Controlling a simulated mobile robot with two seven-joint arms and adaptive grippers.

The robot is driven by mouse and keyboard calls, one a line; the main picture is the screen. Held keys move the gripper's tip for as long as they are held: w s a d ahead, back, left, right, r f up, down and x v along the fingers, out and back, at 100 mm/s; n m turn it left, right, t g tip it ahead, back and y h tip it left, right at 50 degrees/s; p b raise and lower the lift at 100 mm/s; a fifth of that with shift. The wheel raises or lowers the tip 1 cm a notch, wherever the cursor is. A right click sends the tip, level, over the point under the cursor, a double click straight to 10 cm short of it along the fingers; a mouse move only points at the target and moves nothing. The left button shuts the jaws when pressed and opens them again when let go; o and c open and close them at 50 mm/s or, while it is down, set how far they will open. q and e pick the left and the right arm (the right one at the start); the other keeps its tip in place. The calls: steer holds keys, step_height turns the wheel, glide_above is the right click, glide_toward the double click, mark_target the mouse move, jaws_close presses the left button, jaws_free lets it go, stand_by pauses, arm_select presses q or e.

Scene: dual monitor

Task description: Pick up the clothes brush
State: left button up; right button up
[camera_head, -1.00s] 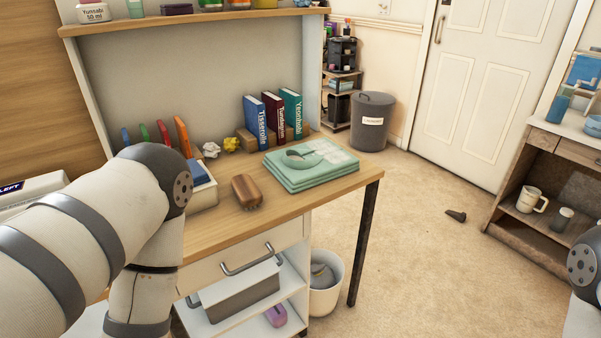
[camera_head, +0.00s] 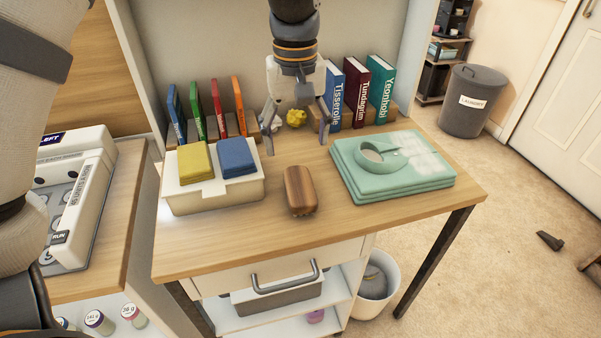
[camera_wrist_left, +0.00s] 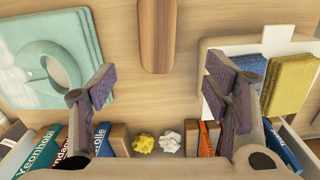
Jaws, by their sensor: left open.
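The clothes brush (camera_head: 300,191) is a brown wooden block with rounded ends. It lies on the desk between the white box and the folded cloths. My left gripper (camera_head: 296,143) hangs over the desk behind the brush, fingers pointing down, open and empty. In the left wrist view the brush (camera_wrist_left: 158,36) is at the top centre, partly cut off by the frame edge and beyond the open fingers (camera_wrist_left: 160,90). My right gripper does not show.
A white box (camera_head: 215,193) with yellow and blue cloths stands left of the brush. Books (camera_head: 352,95), coloured folders and crumpled paper (camera_head: 297,118) stand behind. The desk front (camera_head: 260,235) is clear.

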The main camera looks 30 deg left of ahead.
mark_target(299, 184)
arm_select(q)
steer(key=f, duration=0.7)
steer(key=f+b, duration=0.1)
steer(key=f, duration=0.3)
steer(key=shift+d+f, duration=0.35)
steer(key=shift+d, duration=0.05)
steer(key=c, duration=1.3)
